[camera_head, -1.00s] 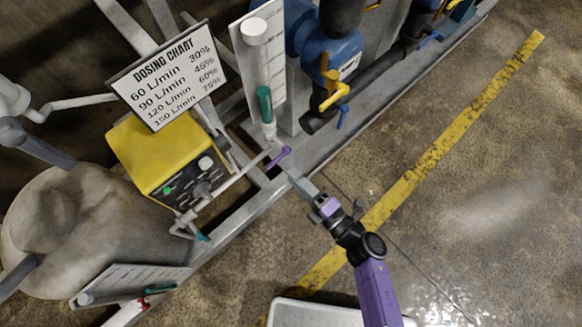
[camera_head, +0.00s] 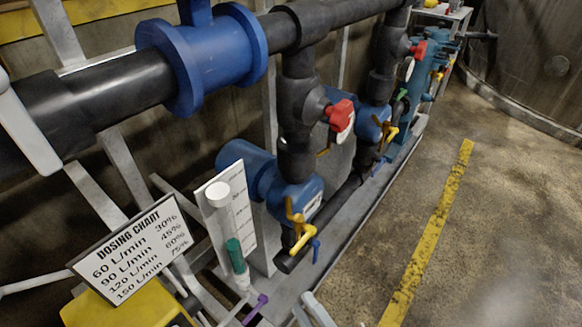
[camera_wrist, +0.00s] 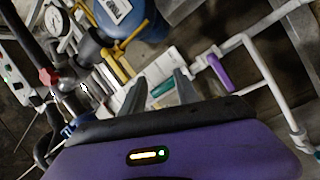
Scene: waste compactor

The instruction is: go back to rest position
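My gripper (camera_head: 312,312) shows only as grey fingertips at the bottom edge of the head view; the rest of the arm is out of that frame. In the wrist view my gripper (camera_wrist: 160,88) has its two grey fingers apart with nothing held between them. The purple valve handle (camera_head: 255,308) is just left of the fingertips in the head view and apart from them. It also shows right of the fingers in the wrist view (camera_wrist: 220,75). A teal-green part (camera_head: 235,255) stands on the white gauge column, and it appears behind the fingers in the wrist view.
A dosing chart sign (camera_head: 128,252) and yellow box (camera_head: 130,305) are at lower left. Blue and black pipes with red valve handles (camera_head: 340,113) and a yellow handle (camera_head: 300,222) line the frame. Open concrete floor with a yellow line (camera_head: 430,240) lies to the right.

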